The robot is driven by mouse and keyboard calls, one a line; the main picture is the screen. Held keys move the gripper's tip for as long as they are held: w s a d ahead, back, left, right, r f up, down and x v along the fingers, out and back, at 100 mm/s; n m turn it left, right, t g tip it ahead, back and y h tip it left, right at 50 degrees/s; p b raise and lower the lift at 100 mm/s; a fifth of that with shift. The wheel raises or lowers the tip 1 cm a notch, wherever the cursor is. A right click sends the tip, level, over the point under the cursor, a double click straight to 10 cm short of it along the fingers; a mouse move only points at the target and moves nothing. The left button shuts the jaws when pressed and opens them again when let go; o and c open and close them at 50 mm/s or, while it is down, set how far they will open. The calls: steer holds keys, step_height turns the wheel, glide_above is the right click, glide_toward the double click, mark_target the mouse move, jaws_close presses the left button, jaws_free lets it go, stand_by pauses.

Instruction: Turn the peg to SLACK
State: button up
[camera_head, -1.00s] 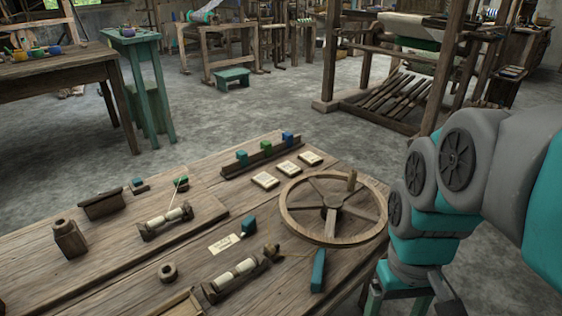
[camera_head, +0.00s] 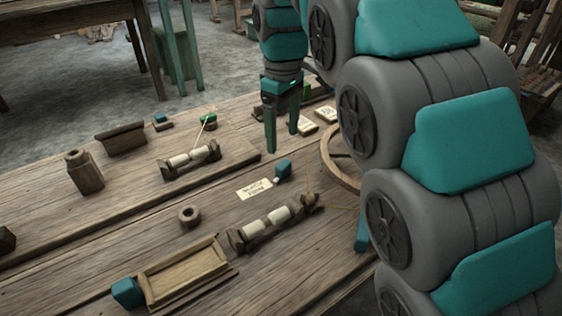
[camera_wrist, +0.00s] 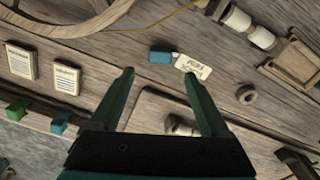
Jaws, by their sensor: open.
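My gripper (camera_head: 282,136) is open and empty, its two teal fingers pointing down above the bench. In the wrist view, the gripper (camera_wrist: 158,76) has its fingers spread with bare wood between them. A blue block (camera_head: 283,170) lies beyond the fingertips, beside a cream label (camera_head: 255,188) with writing too small to read surely. The wrist view also shows the blue block (camera_wrist: 162,57) and label (camera_wrist: 194,66). A green-topped piece (camera_head: 208,119) stands by a pale thread at the rear spool holder (camera_head: 196,158). I cannot tell which piece is the peg, nor see the word SLACK.
A front spool holder (camera_head: 265,230), a wooden ring (camera_head: 189,215) and a shallow wooden tray (camera_head: 185,275) are on the bench. A wooden wheel (camera_head: 340,165) is partly hidden behind my arm. Two cards (camera_wrist: 66,79) lie near the gripper. Bare wood lies left of the label.

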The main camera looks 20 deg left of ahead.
mark_target(283, 163)
steer(key=shift+f, duration=3.9)
jaws_close()
